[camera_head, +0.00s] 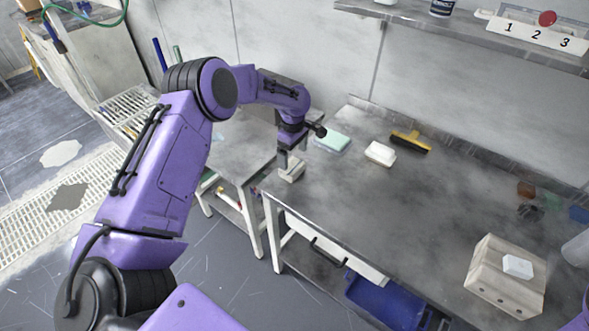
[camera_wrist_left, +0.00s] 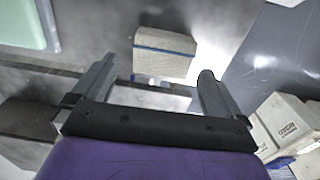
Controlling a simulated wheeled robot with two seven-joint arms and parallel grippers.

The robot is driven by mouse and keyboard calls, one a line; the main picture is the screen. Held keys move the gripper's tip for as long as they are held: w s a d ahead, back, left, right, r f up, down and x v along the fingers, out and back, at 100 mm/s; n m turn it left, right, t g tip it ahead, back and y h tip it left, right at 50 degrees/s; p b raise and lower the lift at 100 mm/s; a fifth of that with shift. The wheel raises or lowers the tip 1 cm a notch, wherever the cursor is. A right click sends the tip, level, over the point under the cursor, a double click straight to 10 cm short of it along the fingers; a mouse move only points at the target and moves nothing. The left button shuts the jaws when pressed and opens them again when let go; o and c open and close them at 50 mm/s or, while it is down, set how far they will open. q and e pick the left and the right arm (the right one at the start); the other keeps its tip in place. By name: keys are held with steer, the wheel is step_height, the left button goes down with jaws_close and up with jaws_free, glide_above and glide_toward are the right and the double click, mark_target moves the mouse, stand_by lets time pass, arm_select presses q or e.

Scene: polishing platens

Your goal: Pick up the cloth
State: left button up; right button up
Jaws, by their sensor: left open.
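A small off-white folded block with a blue stripe, which looks like the cloth (camera_head: 292,170), lies at the near left corner of the grey workbench (camera_head: 345,205). In the left wrist view the cloth (camera_wrist_left: 165,52) shows just beyond my fingertips, roughly between them and apart from both. My left gripper (camera_head: 284,160) points down at the cloth and partly covers it in the head view. In the left wrist view my left gripper (camera_wrist_left: 155,78) has its fingers wide apart, with nothing held. My right gripper is out of view.
A mint-green flat item (camera_head: 333,140) and a small white block (camera_head: 380,153) lie near the cloth. A yellow-handled tool (camera_head: 409,141) lies behind them. A wooden box (camera_head: 505,277) stands at the right. The bench middle is clear. A blue bin (camera_head: 383,300) sits below.

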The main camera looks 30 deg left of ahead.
mark_target(292, 166)
arm_select(q)
steer(key=shift+s+a+f, duration=0.15)
steer(key=shift+f, duration=0.3)
step_height(292, 166, down, 5)
steer(key=shift+f+p, duration=0.1)
steer(key=shift+p, duration=0.75)
steer(key=c, duration=0.7)
steer(key=shift+o, duration=0.2)
steer(key=shift+r, duration=0.6)
steer(key=s+d+r+b, duration=0.2)
steer(key=s+d+r, duration=0.2)
steer(key=s+r, duration=0.8)
steer(key=shift+s+b, duration=0.35)
steer(key=shift+s, duration=0.5)
